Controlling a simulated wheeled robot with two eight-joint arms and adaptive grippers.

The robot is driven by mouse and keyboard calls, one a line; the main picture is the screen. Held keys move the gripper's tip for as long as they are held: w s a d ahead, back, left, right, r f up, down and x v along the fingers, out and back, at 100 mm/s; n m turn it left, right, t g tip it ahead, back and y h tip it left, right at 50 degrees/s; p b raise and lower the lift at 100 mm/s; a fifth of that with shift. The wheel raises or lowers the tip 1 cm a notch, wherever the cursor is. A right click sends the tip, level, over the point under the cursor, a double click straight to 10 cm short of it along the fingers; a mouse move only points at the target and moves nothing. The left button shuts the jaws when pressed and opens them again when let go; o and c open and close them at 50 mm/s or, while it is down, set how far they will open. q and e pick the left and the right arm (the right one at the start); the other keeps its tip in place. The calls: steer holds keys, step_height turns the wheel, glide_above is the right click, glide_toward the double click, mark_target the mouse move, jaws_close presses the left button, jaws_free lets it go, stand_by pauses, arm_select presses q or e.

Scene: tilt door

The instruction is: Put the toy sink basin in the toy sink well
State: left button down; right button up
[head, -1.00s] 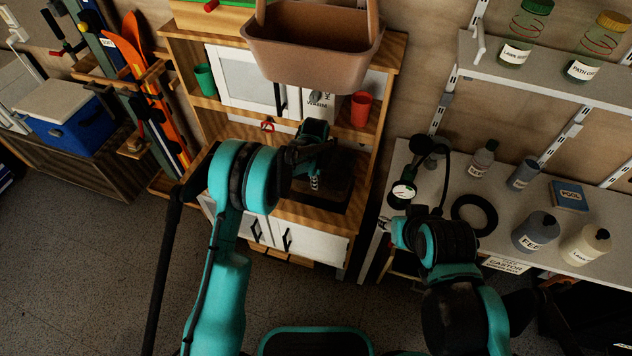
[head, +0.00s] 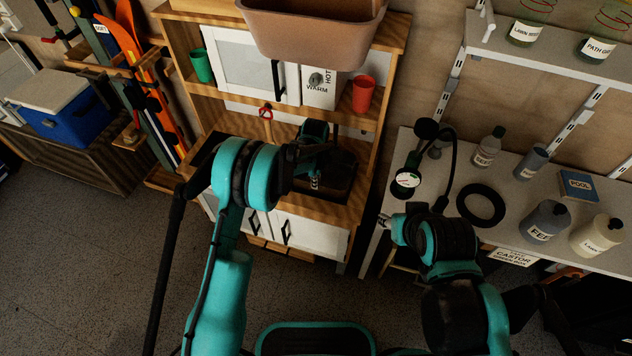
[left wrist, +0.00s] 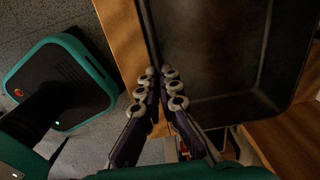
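The toy sink basin (head: 338,186) is a dark, box-like tray at the wooden counter of the toy kitchen. In the left wrist view its inside (left wrist: 225,60) fills the upper right. My left gripper (head: 312,170) is at the basin's left part in the head view. In the left wrist view its fingertips (left wrist: 160,76) are close together with the basin's rim between them. I cannot tell whether the basin is seated in the sink well or above it; the well is hidden there. My right gripper (head: 384,220) is small and apart from the kitchen, its fingers unclear.
A brown tub (head: 312,35) hangs over the top of the kitchen. A green cup (head: 201,66) and a red cup (head: 363,95) stand on its shelf. White cabinet doors (head: 312,236) are below the counter. A bench (head: 500,205) with bottles stands at the right.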

arm_select(q)
steer(key=shift+f, duration=0.3)
steer(key=c, duration=2.2)
jaws_free()
steer(key=o, duration=0.9)
step_height(320, 180, up, 12)
steer(key=shift+s, duration=0.15)
